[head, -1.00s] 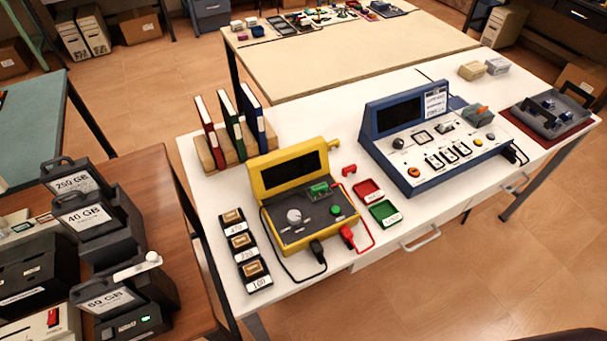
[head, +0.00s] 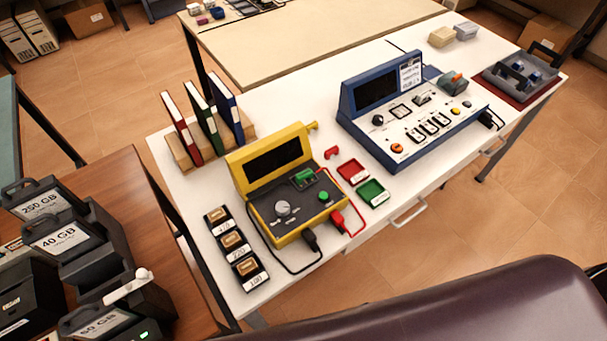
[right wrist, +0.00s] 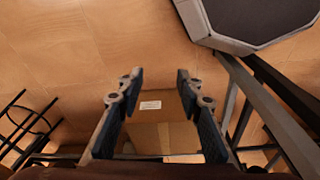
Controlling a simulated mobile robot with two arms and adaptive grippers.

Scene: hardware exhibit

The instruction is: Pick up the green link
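The green link (head: 305,175) is a small green piece on the dark panel of the yellow tester (head: 247,165), just below its screen. A red link (head: 331,152) lies on the white table to the right of the tester. A red tray (head: 352,171) and a green tray (head: 372,193) lie beside it. My right gripper (right wrist: 157,80) shows only in the right wrist view. Its fingers are apart with nothing between them, above the floor and a cardboard box, away from the green link. My left gripper is not in view.
A blue console (head: 412,115) stands right of the trays. Upright binders (head: 198,120) stand behind the tester, and black labelled blocks (head: 232,246) lie left of it. A red plug and a black plug with cables sit at its front. A brown table (head: 105,185) is at left.

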